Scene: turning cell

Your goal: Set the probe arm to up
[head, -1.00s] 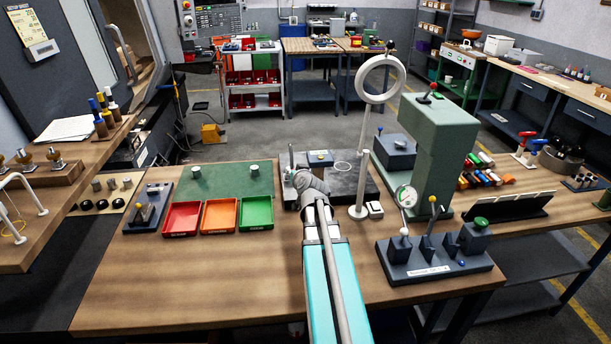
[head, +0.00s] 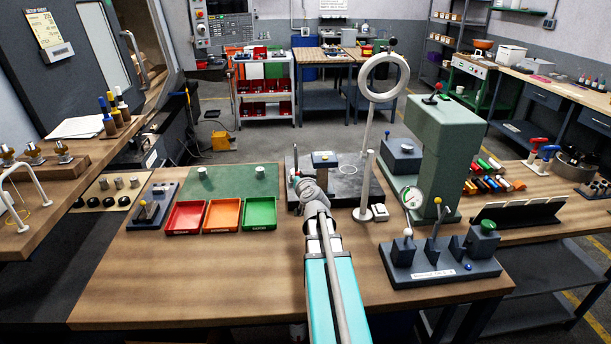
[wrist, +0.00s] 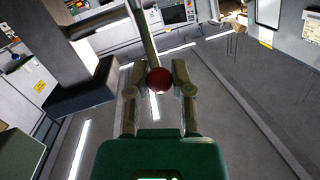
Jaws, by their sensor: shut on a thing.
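In the wrist view, my gripper (wrist: 159,69) is closed around a round red knob (wrist: 159,81), one finger on each side. A thin grey-green rod (wrist: 145,35) runs from the knob up to the top edge of that view; it appears to be the probe arm. In the head view, a thin upright rod (head: 295,159) shows at the left end of the dark block behind my wrist. My wrist hides most of my gripper and the knob there, so I cannot tell the rod's exact angle or its pivot.
A grey ring on a stand (head: 384,78) and a short white post (head: 367,188) stand right of my arm. Red (head: 184,216), orange (head: 222,215) and green (head: 259,213) trays lie to the left. A lever fixture (head: 445,272) sits front right. The front left tabletop is clear.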

